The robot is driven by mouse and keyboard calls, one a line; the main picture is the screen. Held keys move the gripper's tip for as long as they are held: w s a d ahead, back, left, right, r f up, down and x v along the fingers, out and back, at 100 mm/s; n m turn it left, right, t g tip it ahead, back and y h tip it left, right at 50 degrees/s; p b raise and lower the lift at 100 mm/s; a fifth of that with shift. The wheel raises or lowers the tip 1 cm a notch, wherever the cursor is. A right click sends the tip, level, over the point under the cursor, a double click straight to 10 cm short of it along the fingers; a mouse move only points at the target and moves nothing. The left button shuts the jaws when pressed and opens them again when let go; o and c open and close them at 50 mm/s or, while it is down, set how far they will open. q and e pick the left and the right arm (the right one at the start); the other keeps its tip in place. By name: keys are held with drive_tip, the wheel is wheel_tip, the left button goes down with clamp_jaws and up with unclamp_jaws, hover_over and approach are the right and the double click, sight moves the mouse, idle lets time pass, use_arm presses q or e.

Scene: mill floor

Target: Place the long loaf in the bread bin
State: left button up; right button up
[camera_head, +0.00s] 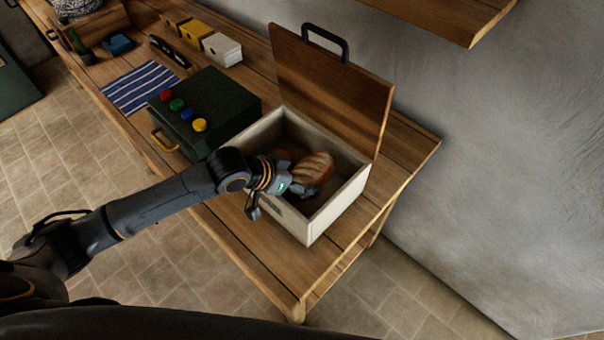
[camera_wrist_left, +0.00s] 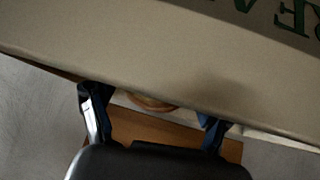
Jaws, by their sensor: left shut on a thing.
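The bread bin (camera_head: 335,212) is a cream box on the wooden table. Its wooden lid (camera_head: 330,90) stands open at the back. A brown scored loaf (camera_head: 315,168) shows inside the bin's opening. My left gripper (camera_head: 294,180) reaches over the bin's front wall and is shut on the loaf, whose near end it hides. In the left wrist view a small part of the loaf (camera_wrist_left: 150,102) shows between the fingers, and the bin's lettered front wall (camera_wrist_left: 150,58) hides the rest. Whether the loaf touches the bin floor cannot be told. My right gripper is not in view.
A dark green box (camera_head: 235,92) with coloured knobs stands close left of the bin. Another brown item (camera_head: 283,154) is partly hidden inside the bin. A striped cloth (camera_head: 140,87) and yellow (camera_head: 195,32) and white (camera_head: 222,49) boxes lie farther left. A shelf (camera_head: 450,20) overhangs upper right.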

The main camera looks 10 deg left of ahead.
use_arm(q)
drive_tip(key=shift+f, duration=0.1)
drive_tip(key=shift+f, duration=0.5)
drive_tip(key=o, duration=1.2)
drive_tip(key=shift+o, duration=0.2)
drive_tip(key=shift+r, duration=0.15)
drive_tip(key=b+v, duration=0.1)
drive_tip(key=v, duration=1.1)
drive_tip(key=shift+r+b, duration=0.4)
drive_tip(key=shift+r, duration=0.05)
